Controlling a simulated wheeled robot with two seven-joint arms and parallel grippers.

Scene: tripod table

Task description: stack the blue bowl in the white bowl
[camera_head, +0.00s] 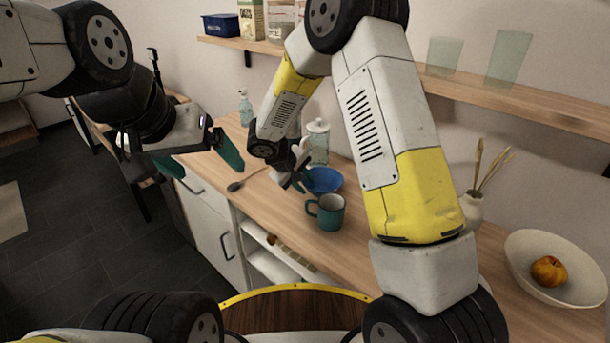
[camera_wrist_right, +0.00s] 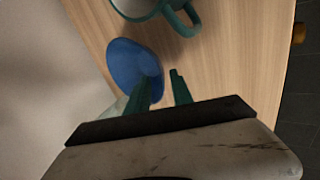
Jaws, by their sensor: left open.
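The blue bowl (camera_head: 326,181) sits on the wooden counter, behind a teal mug. It also shows in the right wrist view (camera_wrist_right: 131,64). The white bowl (camera_head: 521,278) stands at the far right of the counter with an orange-yellow fruit in it. My right gripper (camera_head: 299,181) is at the left edge of the blue bowl. In the right wrist view its fingers (camera_wrist_right: 163,88) are apart, one overlapping the bowl's rim; I cannot tell whether it touches. My left gripper (camera_head: 202,162) is open and empty, left of the counter's front edge.
The teal mug (camera_head: 327,212) stands close in front of the blue bowl. A glass jar (camera_head: 318,146), a spoon (camera_head: 246,180) and a spray bottle (camera_head: 245,107) are nearby. A vase (camera_head: 473,209) stands near the white bowl. A shelf (camera_head: 500,100) runs above.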

